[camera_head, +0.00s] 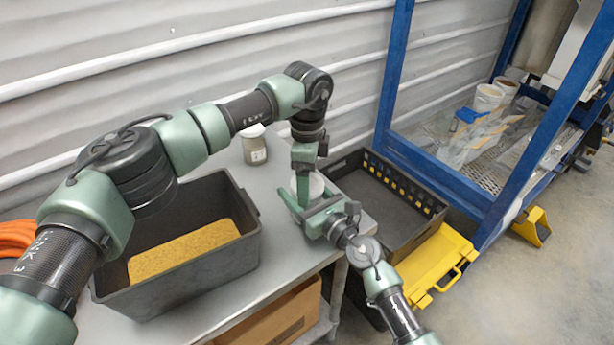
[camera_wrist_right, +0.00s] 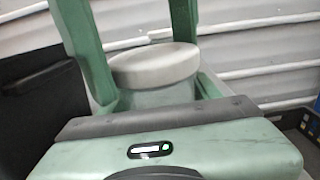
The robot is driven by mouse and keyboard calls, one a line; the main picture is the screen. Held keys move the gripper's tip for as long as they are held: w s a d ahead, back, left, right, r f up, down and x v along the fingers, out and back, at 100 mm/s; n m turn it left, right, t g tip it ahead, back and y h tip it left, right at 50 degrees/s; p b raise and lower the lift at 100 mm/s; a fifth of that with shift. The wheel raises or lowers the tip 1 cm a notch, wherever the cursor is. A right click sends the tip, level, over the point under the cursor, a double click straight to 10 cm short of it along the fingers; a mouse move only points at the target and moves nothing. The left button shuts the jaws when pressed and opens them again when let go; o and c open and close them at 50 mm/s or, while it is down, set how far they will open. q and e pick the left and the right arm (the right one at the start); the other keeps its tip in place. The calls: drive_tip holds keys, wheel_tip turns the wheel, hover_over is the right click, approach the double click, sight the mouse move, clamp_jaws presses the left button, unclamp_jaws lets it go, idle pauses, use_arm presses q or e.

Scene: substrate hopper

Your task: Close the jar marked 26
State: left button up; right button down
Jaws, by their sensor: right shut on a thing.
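A clear jar with a pale lid (camera_head: 314,184) stands near the right end of the grey table. In the right wrist view, its lid (camera_wrist_right: 154,64) sits on top and looks about level; whether it is tight cannot be told. No number is readable on this jar. My right gripper (camera_head: 311,207) reaches in from the lower right and is shut on the jar's body. My left gripper (camera_head: 303,172) points down from above at the lid; its fingertips are partly hidden, so its opening cannot be told.
Another lidded jar (camera_head: 254,150) with a label stands at the table's back. A dark bin (camera_head: 247,262) with yellow granular material is at left. An empty black crate (camera_head: 392,192) and a yellow case (camera_head: 434,268) lie right of the table. A blue frame (camera_head: 397,70) stands behind.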

use_arm(q)
drive_tip(key=c, duration=1.3)
drive_tip(key=shift+o, duration=0.2)
drive_tip(key=m, duration=0.5)
drive_tip(key=shift+m, duration=0.3)
drive_tip(key=m, duration=0.9)
drive_tip(key=shift+m, duration=0.4)
drive_tip(key=m, duration=0.4)
drive_tip(key=o, duration=1.5)
drive_tip(key=shift+o, duration=0.2)
drive_tip(key=shift+d, duration=0.15)
